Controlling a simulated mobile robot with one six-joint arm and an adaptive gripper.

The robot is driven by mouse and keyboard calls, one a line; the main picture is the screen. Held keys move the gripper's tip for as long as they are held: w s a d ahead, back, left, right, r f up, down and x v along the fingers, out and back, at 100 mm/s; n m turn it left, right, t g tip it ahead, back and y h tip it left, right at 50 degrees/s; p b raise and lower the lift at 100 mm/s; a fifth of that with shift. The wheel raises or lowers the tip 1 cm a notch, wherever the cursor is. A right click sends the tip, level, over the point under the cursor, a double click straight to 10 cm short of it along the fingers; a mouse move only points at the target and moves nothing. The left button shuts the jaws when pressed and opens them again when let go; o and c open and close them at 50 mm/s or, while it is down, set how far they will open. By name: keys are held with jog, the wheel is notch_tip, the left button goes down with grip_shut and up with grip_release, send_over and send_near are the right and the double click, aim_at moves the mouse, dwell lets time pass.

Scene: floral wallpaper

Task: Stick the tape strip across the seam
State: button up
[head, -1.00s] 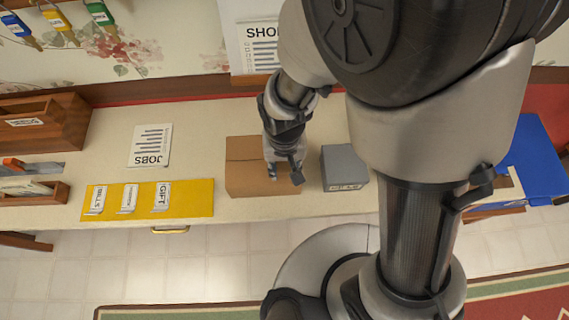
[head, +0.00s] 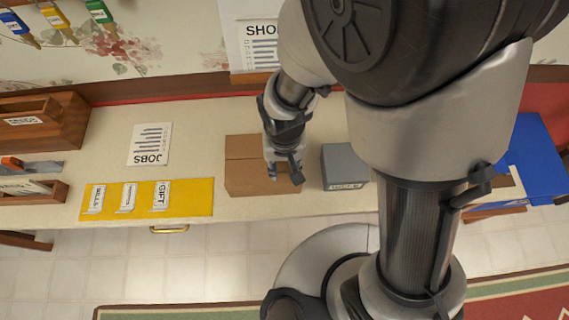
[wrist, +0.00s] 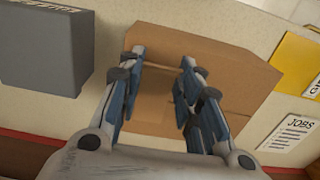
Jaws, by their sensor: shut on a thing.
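The brown cardboard box (head: 240,178) stands on the counter, with a seam line across its top. It fills the middle of the wrist view (wrist: 230,75). My gripper (head: 285,174) is over the right part of the box. In the wrist view, my gripper (wrist: 163,58) has its two fingers spaced apart, with a thin pale tan strip (wrist: 162,68) running between the tips. I take this to be the tape strip, held at its ends; it blends with the cardboard. I cannot tell whether it touches the box.
A grey box (head: 344,166) stands close to the right of the cardboard box. A yellow mat (head: 204,197) with labelled cards and a JOBS sheet (head: 150,145) lie to the left. Wooden trays (head: 60,125) are at far left, a blue bin (head: 535,160) at far right.

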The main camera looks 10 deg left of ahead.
jog(key=shift+f, duration=0.1)
dwell(0.3)
jog(key=o, duration=0.8)
jog(key=shift+o, duration=0.2)
jog(key=o, duration=0.5)
jog(key=shift+r+p, duration=2.95)
jog(key=shift+r, duration=0.65)
